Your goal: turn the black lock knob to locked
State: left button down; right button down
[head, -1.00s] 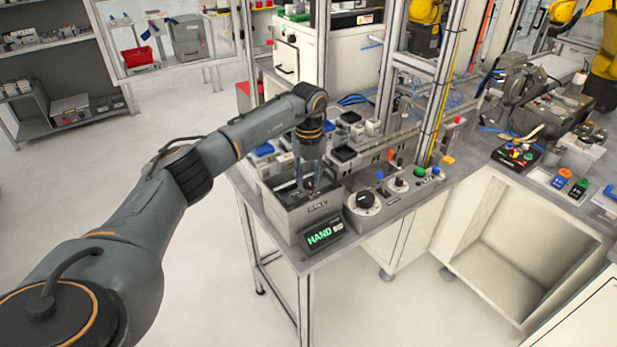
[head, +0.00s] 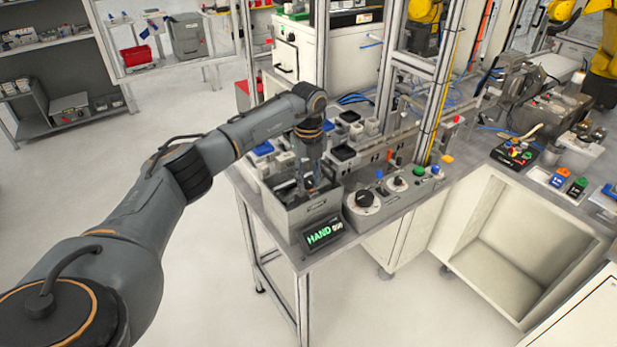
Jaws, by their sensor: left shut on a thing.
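The black knob (head: 365,197) sits on a round pale plate at the left end of the grey control panel, near the front edge of the bench. It is too small for me to read its setting. My left gripper (head: 309,183) points down into the grey open bin (head: 312,212), left of the panel. It is shut on a small part in the bin, which the fingers mostly hide. It is apart from the knob. My right gripper is out of view.
A display reading HAND (head: 322,233) stands in front of the bin. The panel also carries a green button (head: 419,171) and a blue one (head: 379,174). Upright frame posts rise behind. A control box (head: 514,151) lies further right.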

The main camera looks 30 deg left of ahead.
aim_at(309, 181)
pick_arm(q)
jog(key=c, duration=1)
grip_release()
notch_tip(309, 181, up, 12)
jog(key=shift+r, duration=0.1)
